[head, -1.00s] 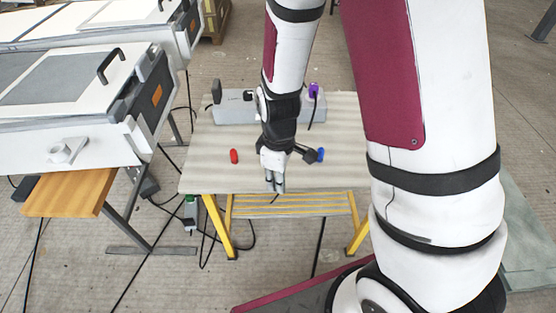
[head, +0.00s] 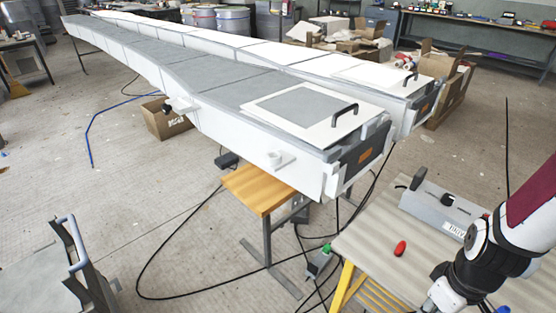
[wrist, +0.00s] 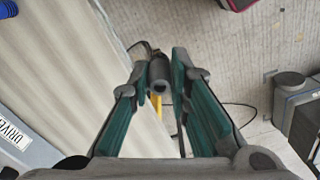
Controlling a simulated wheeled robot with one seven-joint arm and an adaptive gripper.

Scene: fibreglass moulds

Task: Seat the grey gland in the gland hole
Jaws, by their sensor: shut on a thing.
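The grey gland (wrist: 158,76), a short dark grey tube with a round opening, is between the fingertips of my gripper (wrist: 161,70) in the wrist view. My gripper is shut on it. In the head view my gripper (head: 443,296) is low at the right, over the table's front part; its fingertips and the gland cannot be made out there. A white ring-shaped fitting (head: 277,158) on a small ledge stands at the near side of the long mould (head: 300,125). It looks like the gland hole, and it is well left of my gripper. Its opening is too small to see into.
A red piece (head: 400,248) lies on the table (head: 375,222), and a grey box (head: 440,208) stands behind it. A wooden shelf (head: 258,188) juts out below the mould's end. Cables cross the floor between mould and table.

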